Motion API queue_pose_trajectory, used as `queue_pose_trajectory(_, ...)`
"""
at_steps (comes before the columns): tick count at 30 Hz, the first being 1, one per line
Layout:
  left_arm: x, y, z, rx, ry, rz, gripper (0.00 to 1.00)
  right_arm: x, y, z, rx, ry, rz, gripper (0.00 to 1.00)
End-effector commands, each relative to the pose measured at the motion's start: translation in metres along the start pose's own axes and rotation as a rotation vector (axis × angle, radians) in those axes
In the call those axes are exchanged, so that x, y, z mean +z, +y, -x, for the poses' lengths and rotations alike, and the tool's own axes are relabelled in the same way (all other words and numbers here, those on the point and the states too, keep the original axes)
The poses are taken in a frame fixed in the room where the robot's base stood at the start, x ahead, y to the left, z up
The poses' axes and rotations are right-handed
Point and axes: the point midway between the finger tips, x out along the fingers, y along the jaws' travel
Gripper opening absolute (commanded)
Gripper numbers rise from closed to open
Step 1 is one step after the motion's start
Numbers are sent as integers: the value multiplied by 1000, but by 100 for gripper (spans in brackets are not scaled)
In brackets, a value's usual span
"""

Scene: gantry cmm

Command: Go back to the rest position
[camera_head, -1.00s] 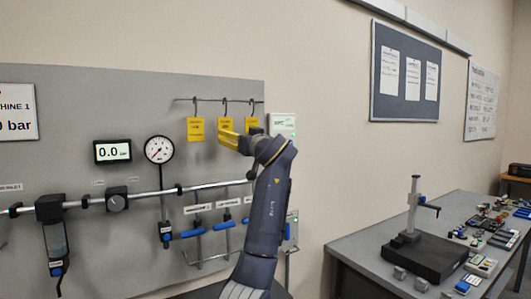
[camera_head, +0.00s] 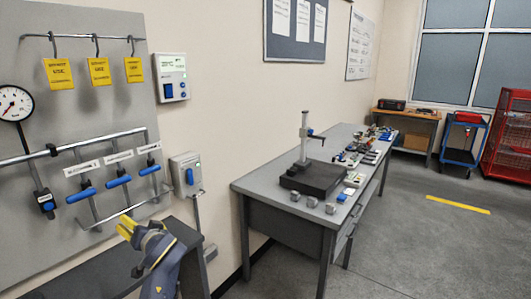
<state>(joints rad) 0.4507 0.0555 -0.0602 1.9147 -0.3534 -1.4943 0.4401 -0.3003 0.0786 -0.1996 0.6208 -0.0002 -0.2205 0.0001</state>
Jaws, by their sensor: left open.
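My left gripper (camera_head: 128,228) has yellow fingers and shows at the lower left, in front of the dark bench below the panel. It is open, and I see nothing held in it. The arm behind it comes up from the bottom edge. Three yellow tags, a left one (camera_head: 58,73), a middle one (camera_head: 99,72) and a right one (camera_head: 133,69), hang by hooks from the rail on the grey panel (camera_head: 110,105), well above the gripper. My right gripper is not in view.
Blue-handled valves (camera_head: 118,181) and a grey wall box (camera_head: 186,172) are just above the gripper. A dark bench top (camera_head: 175,232) lies beside it. A grey table (camera_head: 257,183) with a black measuring stand (camera_head: 315,178) is at centre. Open floor lies to the right.

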Motion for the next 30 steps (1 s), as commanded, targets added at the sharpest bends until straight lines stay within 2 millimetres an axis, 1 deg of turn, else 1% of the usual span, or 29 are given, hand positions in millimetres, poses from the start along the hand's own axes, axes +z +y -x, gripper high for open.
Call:
queue_pose_trajectory(1, 29, 8, 8, 23, -19, -40, 78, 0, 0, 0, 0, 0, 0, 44)
queue_pose_trajectory(2, 44, 12, 13, 37, -28, -61, 78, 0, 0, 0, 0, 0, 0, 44)
queue_pose_trajectory(3, 63, 16, 20, 56, -40, -91, 78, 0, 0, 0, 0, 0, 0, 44)
queue_pose_trajectory(5, 91, 23, 32, 85, -58, -134, 78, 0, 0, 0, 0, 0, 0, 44)
queue_pose_trajectory(6, 110, 27, 40, 105, -70, -162, 78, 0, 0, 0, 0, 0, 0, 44)
queue_pose_trajectory(8, 137, 31, 53, 136, -86, -203, 78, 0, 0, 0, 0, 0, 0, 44)
queue_pose_trajectory(9, 155, 34, 62, 157, -98, -232, 78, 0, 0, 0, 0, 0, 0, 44)
queue_pose_trajectory(11, 181, 37, 77, 190, -114, -272, 78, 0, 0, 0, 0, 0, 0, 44)
queue_pose_trajectory(12, 198, 37, 88, 210, -125, -300, 78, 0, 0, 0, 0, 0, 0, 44)
queue_pose_trajectory(14, 223, 38, 104, 244, -141, -341, 78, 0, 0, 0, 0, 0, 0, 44)
queue_pose_trajectory(15, 238, 38, 115, 266, -152, -367, 78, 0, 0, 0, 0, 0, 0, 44)
queue_pose_trajectory(17, 262, 37, 133, 301, -167, -407, 78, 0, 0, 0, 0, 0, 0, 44)
queue_pose_trajectory(18, 276, 36, 145, 324, -177, -433, 78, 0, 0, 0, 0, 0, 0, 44)
queue_pose_trajectory(21, 310, 31, 176, 383, -200, -494, 78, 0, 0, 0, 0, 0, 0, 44)
queue_pose_trajectory(24, 334, 26, 201, 431, -217, -541, 78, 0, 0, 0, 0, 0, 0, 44)
queue_pose_trajectory(27, 351, 22, 220, 468, -230, -575, 78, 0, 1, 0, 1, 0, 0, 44)
queue_pose_trajectory(30, 364, 17, 235, 498, -240, -602, 78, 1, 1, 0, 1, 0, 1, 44)
